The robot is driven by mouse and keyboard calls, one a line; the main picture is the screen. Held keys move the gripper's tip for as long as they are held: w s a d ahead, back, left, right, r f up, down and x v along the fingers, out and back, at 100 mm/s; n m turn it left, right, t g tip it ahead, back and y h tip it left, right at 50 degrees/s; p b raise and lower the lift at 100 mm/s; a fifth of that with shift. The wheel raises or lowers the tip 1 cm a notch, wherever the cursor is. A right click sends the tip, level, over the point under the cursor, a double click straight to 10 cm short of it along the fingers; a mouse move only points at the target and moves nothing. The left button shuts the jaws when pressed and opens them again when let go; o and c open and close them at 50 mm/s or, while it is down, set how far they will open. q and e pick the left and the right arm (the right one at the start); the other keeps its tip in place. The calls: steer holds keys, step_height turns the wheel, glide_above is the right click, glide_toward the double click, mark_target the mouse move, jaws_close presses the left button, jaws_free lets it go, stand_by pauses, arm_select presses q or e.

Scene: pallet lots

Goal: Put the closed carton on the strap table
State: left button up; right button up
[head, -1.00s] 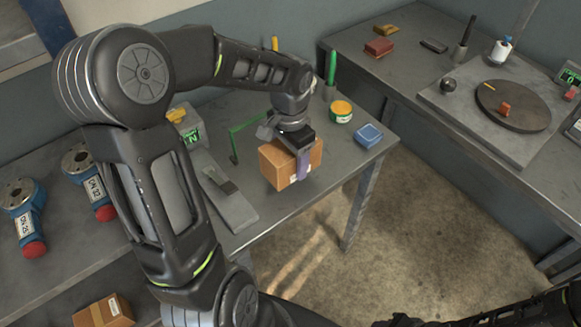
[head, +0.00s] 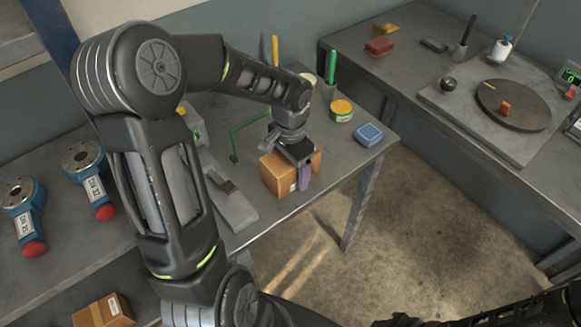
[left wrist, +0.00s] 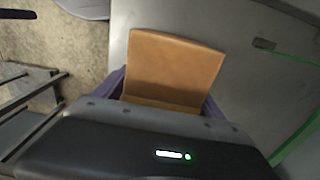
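The carton (head: 276,176) is a brown, closed box at the front right part of the grey table (head: 290,207). It looks upright and at or very near the tabletop; I cannot tell full contact. My left gripper (head: 300,170) points down over it, with a purple finger against its near right side. The left wrist view shows the carton (left wrist: 172,65) between both purple fingers, which seem to press on its sides. My right arm enters at the bottom right of the head view; its gripper (head: 400,321) is dark, cut off and unclear.
Another brown carton (head: 103,311) sits below. A second table (head: 400,75) is at right.

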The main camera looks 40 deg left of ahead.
arm_select(q)
steer(key=shift+o, duration=0.7)
steer(key=shift+r, duration=0.45)
step_height(320, 180, up, 11)
steer(key=shift+r, duration=0.2)
